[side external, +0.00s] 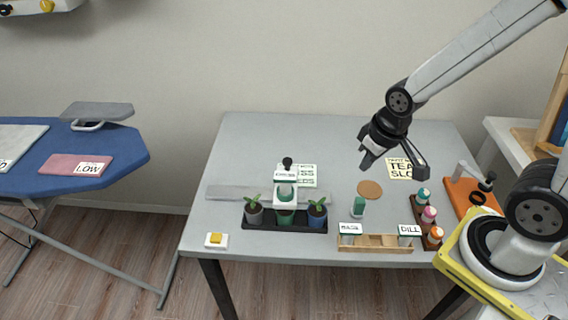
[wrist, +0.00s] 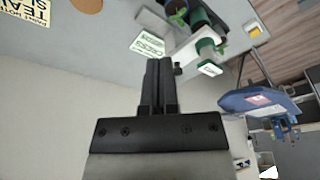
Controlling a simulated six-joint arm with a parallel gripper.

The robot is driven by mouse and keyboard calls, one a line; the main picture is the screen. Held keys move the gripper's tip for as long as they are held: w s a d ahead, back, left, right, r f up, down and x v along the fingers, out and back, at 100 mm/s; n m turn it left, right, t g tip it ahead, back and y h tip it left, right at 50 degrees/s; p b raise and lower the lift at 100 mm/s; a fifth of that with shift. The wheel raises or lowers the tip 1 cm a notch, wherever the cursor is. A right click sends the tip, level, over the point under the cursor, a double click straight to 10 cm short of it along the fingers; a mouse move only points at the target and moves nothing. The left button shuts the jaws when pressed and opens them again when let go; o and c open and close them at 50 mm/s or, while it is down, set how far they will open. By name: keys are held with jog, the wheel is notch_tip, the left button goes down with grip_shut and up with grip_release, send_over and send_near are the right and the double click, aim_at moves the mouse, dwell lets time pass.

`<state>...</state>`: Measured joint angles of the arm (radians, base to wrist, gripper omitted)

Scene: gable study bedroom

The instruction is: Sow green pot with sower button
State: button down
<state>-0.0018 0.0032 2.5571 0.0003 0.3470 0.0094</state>
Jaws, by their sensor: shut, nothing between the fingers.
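The green pot (side external: 285,217) stands in the middle of a black tray (side external: 299,227), between a grey pot (side external: 254,214) and a blue pot (side external: 317,217) with seedlings. My gripper (side external: 367,160) is shut and empty, above the table's back right. The wrist view shows its fingers (wrist: 160,66) together and the sower at upper right.
A grey rail (side external: 231,193) runs behind the tray. A green-lettered card (side external: 308,174) lies behind the sower. To the right are a cork disc (side external: 369,189), a green-capped bottle (side external: 358,206), a wooden rack (side external: 375,248) and a dark bottle holder (side external: 421,222). The table's back left is clear.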

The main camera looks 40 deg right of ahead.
jog(key=w+a+f+m+t, duration=0.2)
jog(key=w+a+m, duration=0.35)
jog(key=w, duration=0.35)
jog(key=m+t+y, duration=0.4)
jog(key=m, duration=1.2)
send_over(219, 237)
notch_tip(219, 237, down, 10)
jog(key=shift+f, duration=0.25)
jog(key=shift+f, duration=0.25)
jog(key=shift+f, duration=4.15)
